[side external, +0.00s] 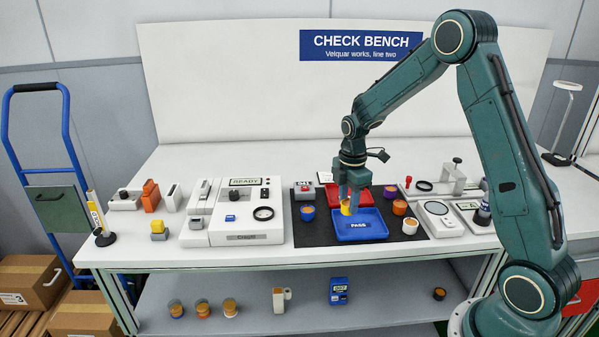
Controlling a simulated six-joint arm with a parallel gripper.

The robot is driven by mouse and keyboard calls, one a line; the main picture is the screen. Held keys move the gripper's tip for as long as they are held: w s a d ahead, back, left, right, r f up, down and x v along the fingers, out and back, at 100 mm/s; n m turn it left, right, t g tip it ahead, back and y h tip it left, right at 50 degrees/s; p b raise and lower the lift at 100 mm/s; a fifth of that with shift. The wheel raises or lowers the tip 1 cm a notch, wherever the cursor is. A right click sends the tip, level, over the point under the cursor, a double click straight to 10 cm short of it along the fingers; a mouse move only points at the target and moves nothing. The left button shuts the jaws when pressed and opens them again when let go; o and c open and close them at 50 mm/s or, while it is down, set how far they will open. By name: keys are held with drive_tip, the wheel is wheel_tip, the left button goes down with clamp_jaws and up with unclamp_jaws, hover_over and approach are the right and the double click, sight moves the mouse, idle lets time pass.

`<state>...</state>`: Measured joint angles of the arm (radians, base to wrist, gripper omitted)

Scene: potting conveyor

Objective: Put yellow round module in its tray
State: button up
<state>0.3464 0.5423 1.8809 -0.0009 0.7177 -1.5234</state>
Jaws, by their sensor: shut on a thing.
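The yellow round module (345,208) is between the fingers of my gripper (349,202), which is shut on it. Both are over the back left part of the blue tray (372,236), which is marked PASS. I cannot tell whether the module touches the tray floor or hangs just above it. The fingers hide part of the module. A red tray (366,197) lies directly behind the blue one, partly hidden by my gripper.
A dark mat (317,236) lies under the trays. A white READY station (245,225) is at left, test devices (438,215) at right.

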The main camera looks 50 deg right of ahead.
sight(348, 205)
drive_tip(key=shift+f, duration=2.05)
drive_tip(key=shift+f, duration=0.1)
drive_tip(key=o, duration=1.1)
drive_tip(key=shift+c, duration=0.2)
wheel_tip(348, 205, up, 12)
drive_tip(key=shift+r, duration=0.1)
